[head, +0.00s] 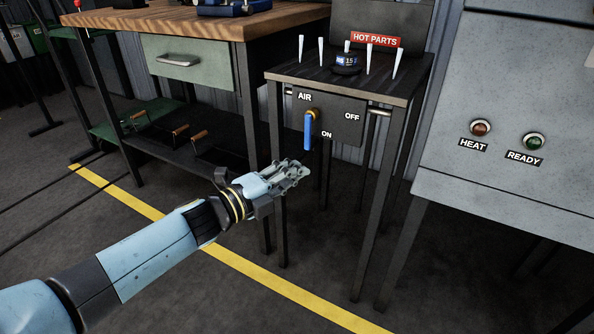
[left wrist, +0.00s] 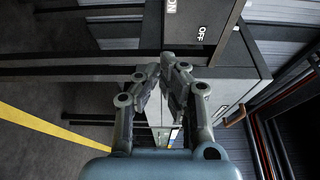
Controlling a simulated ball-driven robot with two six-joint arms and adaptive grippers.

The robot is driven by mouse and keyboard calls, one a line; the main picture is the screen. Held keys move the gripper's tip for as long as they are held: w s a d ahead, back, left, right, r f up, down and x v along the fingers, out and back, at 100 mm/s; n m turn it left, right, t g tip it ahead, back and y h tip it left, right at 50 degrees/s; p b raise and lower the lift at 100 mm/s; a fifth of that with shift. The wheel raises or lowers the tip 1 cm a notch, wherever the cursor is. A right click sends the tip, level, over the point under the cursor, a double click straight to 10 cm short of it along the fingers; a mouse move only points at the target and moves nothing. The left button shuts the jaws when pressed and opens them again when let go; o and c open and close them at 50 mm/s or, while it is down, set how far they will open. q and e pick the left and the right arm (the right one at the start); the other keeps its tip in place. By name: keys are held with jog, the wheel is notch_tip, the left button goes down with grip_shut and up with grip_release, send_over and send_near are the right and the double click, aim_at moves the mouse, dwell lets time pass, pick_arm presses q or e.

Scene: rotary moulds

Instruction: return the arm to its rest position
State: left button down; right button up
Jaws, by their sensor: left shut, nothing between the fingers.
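My left gripper (head: 294,172) is shut and empty in the head view. It hangs in the air in front of the small dark stand, below and left of the air valve panel (head: 343,128). The blue valve handle (head: 308,132) points straight down, on the panel's left side near the ON label. The left wrist view shows the left gripper (left wrist: 163,72) with its fingertips together and nothing between them. Part of the panel (left wrist: 205,15) with the OFF label is at the top of that view. My right gripper is not in view.
A wooden workbench (head: 180,20) with a green drawer is at left. A grey machine (head: 520,90) with HEAT and READY lamps is at right. A yellow line (head: 255,272) crosses the open floor.

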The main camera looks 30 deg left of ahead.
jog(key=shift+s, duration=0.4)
pick_arm(q)
jog(key=s+a+f+n+g+y+p, duration=0.25)
jog(key=s+f+n, duration=0.35)
jog(key=s+f, duration=0.65)
jog(key=s+a+f+n+g+y+p, duration=0.1)
jog(key=s+f+n+g+y+p, duration=0.25)
jog(key=s+f, duration=0.85)
jog(key=s+f+n+g, duration=0.3)
jog(key=s+n, duration=0.1)
jog(key=s, duration=0.6)
jog(key=s+f+n+g+y, duration=0.1)
jog(key=s+f+n+g, duration=0.1)
jog(key=s, duration=0.8)
jog(key=s+a+f+n+g, duration=0.1)
jog(key=s+f+n+g, duration=0.2)
jog(key=s, duration=0.7)
jog(key=n+g, duration=0.2)
jog(key=n, duration=0.2)
jog(key=shift+s+f, duration=0.3)
jog(key=shift+f, duration=0.05)
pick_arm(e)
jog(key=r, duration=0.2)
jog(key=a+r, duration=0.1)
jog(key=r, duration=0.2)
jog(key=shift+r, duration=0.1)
pick_arm(q)
jog(key=shift+a, duration=0.1)
